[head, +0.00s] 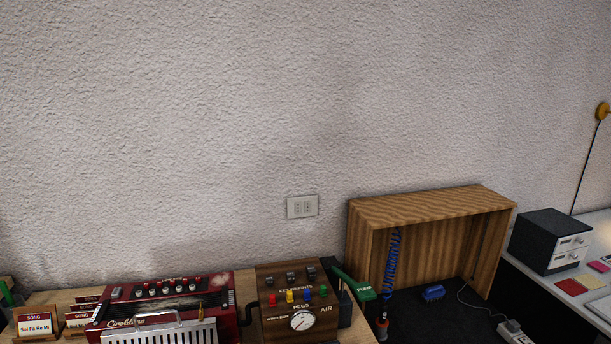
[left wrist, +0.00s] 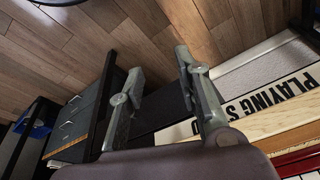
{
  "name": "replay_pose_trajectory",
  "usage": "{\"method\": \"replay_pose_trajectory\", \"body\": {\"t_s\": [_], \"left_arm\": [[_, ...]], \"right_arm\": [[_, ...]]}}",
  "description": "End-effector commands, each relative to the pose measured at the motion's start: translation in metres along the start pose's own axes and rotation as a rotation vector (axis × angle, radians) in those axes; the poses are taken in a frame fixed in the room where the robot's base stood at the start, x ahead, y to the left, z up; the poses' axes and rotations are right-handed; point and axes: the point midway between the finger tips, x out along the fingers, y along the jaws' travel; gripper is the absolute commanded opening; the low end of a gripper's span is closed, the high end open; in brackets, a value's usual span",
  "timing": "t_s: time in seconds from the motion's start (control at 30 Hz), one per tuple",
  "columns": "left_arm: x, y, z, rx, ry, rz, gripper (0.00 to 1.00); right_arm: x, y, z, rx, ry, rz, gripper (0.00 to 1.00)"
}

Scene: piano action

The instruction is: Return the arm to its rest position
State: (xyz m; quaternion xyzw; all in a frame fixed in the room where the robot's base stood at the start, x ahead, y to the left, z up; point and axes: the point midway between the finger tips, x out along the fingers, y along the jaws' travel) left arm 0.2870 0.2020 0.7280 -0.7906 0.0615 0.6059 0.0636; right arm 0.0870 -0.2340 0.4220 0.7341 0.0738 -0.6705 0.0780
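My left gripper (left wrist: 159,62) shows in the left wrist view. Its two grey fingers stand well apart with nothing between them. Below and past the fingers are the wooden floor and a dark drawer cabinet. Neither gripper nor arm shows in the head view. My right gripper is in neither view.
A red accordion (head: 160,312) and a wooden control box (head: 284,324) with a dial sit on the bench at lower left. A wooden box frame (head: 430,207) stands right of them. The left wrist view shows the drawer cabinet (left wrist: 80,115) and a "PLAYING S" board (left wrist: 250,128).

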Motion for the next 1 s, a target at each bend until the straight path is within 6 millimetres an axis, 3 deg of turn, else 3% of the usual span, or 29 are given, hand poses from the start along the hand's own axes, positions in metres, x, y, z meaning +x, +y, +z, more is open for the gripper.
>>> {"method": "replay_pose_trajectory", "body": {"t_s": [0.17,0.27,0.4,0.5,0.73,0.83,1.0], "left_arm": [[0.081,0.004,0.035,0.006,-0.044,0.005,0.31],[0.128,0.006,0.065,0.01,-0.067,0.008,0.31],[0.182,0.009,0.119,0.017,-0.099,0.012,0.31],[0.211,0.011,0.163,0.023,-0.123,0.014,0.31],[0.241,0.011,0.246,0.033,-0.16,0.017,0.31],[0.244,0.011,0.265,0.036,-0.167,0.018,0.31],[0.244,0.01,0.274,0.037,-0.169,0.018,0.31]], "right_arm": [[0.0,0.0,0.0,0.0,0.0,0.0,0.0],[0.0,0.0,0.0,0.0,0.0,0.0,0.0],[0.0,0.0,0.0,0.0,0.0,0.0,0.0],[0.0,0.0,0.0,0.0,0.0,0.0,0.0],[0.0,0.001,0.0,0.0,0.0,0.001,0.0],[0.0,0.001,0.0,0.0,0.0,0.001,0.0],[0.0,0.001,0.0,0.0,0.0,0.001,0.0]]}}
